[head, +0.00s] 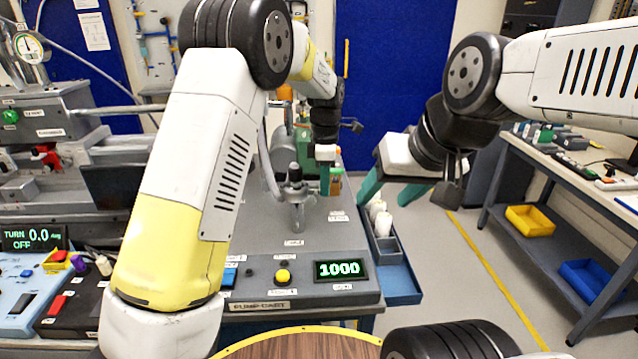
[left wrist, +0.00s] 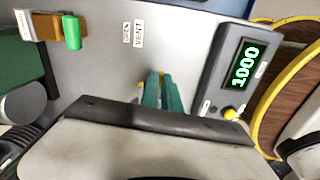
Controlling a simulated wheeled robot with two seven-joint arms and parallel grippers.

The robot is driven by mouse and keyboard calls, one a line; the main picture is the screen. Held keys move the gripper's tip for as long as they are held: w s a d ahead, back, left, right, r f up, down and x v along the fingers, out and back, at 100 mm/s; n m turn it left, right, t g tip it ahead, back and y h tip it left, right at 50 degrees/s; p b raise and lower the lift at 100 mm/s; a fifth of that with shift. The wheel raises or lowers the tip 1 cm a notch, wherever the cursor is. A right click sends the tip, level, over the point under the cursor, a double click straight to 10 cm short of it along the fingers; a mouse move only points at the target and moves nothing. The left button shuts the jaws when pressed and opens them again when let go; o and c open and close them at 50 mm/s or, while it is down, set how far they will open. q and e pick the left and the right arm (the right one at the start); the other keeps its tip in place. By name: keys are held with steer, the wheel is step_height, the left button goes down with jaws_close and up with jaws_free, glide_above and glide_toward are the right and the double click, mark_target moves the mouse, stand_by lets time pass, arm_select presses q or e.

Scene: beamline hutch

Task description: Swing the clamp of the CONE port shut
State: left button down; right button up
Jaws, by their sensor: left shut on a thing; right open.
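My left gripper (head: 325,182) is over the pump cart (head: 235,283), near its back right. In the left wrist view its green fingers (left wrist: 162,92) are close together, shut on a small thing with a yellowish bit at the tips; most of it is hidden. I cannot read a CONE label, and I cannot make out the port or its clamp with certainty. A grey upright fitting with a dark top (head: 296,190) stands on the cart, left of the left gripper. My right gripper (head: 382,203) is open and empty, above and right of the cart's side tray.
The cart has a display reading 1000 (head: 340,269) and a yellow button (head: 283,276). A green knob on a brown block (left wrist: 72,30) shows in the left wrist view. A bench (head: 575,180) stands right, with clear floor between.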

arm_select(q)
steer(key=shift+w+n, duration=0.6)
steer(key=shift+w, duration=0.05)
steer(key=shift+r, duration=0.1)
steer(key=c, duration=1.6)
jaws_free()
steer(key=shift+r, duration=3.85)
